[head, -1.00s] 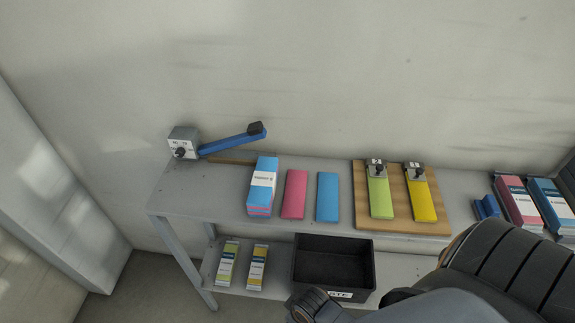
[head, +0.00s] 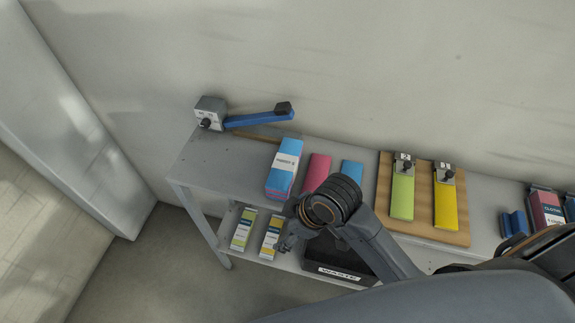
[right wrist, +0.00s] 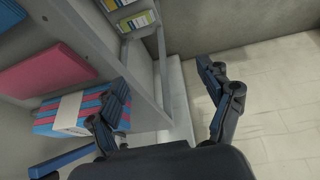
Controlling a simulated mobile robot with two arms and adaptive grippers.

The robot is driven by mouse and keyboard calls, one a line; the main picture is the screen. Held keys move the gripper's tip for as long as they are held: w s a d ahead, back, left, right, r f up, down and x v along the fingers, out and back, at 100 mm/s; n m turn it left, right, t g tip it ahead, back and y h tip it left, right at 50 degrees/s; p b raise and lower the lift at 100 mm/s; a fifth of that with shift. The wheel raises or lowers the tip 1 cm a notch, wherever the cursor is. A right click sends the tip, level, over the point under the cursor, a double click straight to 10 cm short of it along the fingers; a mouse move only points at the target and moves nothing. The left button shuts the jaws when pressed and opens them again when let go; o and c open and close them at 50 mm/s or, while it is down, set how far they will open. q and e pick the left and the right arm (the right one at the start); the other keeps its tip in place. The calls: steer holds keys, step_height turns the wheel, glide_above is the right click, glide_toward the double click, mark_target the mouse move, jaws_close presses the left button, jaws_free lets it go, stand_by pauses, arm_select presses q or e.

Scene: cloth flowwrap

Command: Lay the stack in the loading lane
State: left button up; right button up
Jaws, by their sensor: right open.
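The banded stack (head: 285,165) has a blue top and a white paper band and lies on the table left of the pink cloth. In the right wrist view the stack (right wrist: 72,113) shows pink and blue layers at its side. My right gripper (head: 287,228) is open at the table's front edge, just below the stack in the picture. In the right wrist view one finger overlaps the stack's end and the other is over the floor; I cannot tell whether it touches. My left gripper is not in view. I cannot make out a loading lane.
A pink cloth (head: 316,171) and a partly hidden blue cloth (head: 352,168) lie right of the stack. A wooden board (head: 425,220) holds green and yellow pieces under clips. A blue lever (head: 255,118) stands behind. Two boxes and a dark bin (head: 345,262) sit on the lower shelf.

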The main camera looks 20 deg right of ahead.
steer(key=w+a+r+n+g, duration=0.1)
steer(key=w+a+r+n, duration=0.25)
steer(key=n, duration=0.25)
steer(key=w+d+r+n+g+h, duration=0.2)
steer(key=w+d+r+n+h, duration=0.1)
steer(key=w+d+r+n, duration=0.65)
steer(key=f+n, duration=0.1)
steer(key=f, duration=0.1)
steer(key=w+a+f+n+p, duration=0.1)
steer(key=f, duration=0.1)
steer(key=w+f+n+p, duration=0.1)
steer(key=f, duration=0.2)
steer(key=shift+a, duration=0.3)
steer(key=shift+w+f+p, duration=0.15)
steer(key=shift+f+p, duration=0.2)
steer(key=shift+f, duration=0.2)
steer(key=f, duration=0.1)
steer(key=f+p, duration=0.1)
steer(key=f, duration=0.1)
steer(key=shift+w+d+f, duration=0.15)
steer(key=shift+w+f, duration=0.1)
steer(key=shift+f, duration=0.45)
steer(key=shift+c, duration=0.4)
